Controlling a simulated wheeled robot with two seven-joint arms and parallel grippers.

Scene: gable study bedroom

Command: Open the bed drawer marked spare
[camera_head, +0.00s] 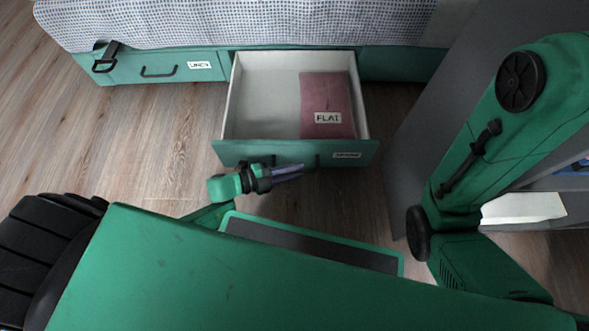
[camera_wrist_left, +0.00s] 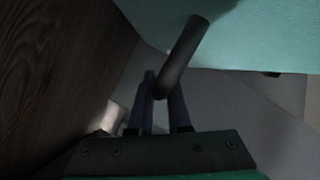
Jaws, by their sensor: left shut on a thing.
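The bed drawer (camera_head: 230,105) stands pulled out from under the bed, its white inside showing. Its green front carries a small white label (camera_head: 347,155), too small to read surely. My left gripper (camera_head: 298,170) is at the drawer front, shut on its dark handle. In the left wrist view, the handle (camera_wrist_left: 186,52) is a dark bar running between the fingers of my left gripper (camera_wrist_left: 161,88), beside the green drawer front (camera_wrist_left: 255,35). My right arm shows at the right in the head view, but its gripper is not in view.
A folded pink cloth (camera_head: 325,90) with a white tag lies in the drawer. A second, closed bed drawer (camera_head: 130,72) with a label is at the left. A grey panel (camera_head: 440,110) stands close on the right. Wooden floor (camera_head: 150,140) is clear at the left.

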